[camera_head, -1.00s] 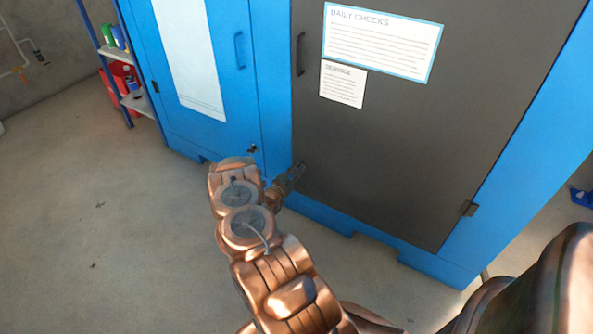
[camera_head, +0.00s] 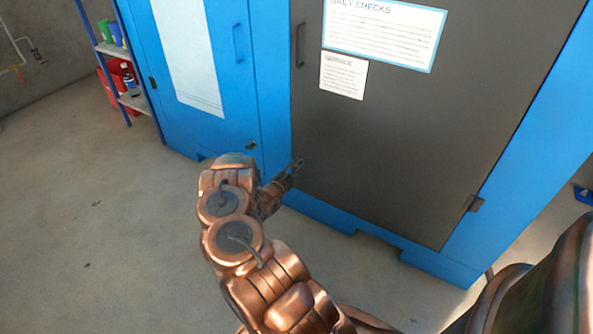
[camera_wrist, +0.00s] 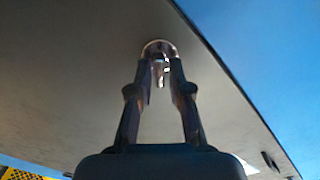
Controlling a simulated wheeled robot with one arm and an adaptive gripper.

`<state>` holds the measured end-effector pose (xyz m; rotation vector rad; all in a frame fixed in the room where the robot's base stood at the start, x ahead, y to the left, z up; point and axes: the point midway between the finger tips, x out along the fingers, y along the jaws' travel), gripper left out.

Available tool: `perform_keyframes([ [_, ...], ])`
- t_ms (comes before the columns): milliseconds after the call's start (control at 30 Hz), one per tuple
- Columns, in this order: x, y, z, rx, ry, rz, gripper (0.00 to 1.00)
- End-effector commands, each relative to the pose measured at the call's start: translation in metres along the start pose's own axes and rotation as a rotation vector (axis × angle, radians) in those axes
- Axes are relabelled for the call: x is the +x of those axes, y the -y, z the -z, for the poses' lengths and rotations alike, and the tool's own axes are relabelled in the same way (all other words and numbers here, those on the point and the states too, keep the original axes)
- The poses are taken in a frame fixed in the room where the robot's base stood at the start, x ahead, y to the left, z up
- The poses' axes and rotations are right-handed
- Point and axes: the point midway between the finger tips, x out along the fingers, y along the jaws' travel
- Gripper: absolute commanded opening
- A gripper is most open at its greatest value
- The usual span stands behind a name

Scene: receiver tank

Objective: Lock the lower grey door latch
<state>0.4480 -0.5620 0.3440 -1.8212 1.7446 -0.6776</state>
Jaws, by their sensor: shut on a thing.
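The grey door (camera_head: 400,130) is shut flat in the blue cabinet front. My gripper (camera_head: 297,164) is at its lower left corner. In the wrist view my gripper (camera_wrist: 160,70) has its two fingers closed on the lower grey door latch (camera_wrist: 159,48), a small shiny metal piece with a rounded head and a short part hanging between the fingers. The fingertips touch it from both sides. In the head view the latch is mostly hidden by my gripper, so its turn angle is hard to tell there.
The blue door (camera_head: 195,80) at left has its own small dark latch (camera_head: 251,146) close to my wrist. A grey door handle (camera_head: 300,45) is higher up. A shelf (camera_head: 133,100) with containers stands far left. The floor at left is clear.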

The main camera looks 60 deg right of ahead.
Motion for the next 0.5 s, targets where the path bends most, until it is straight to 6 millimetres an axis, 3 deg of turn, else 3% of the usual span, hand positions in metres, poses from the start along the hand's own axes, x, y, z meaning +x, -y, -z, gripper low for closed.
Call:
perform_keyframes([
  [500, -0.0002, -0.0065, -0.0051, 0.487, -0.001, -0.002, 0.0],
])
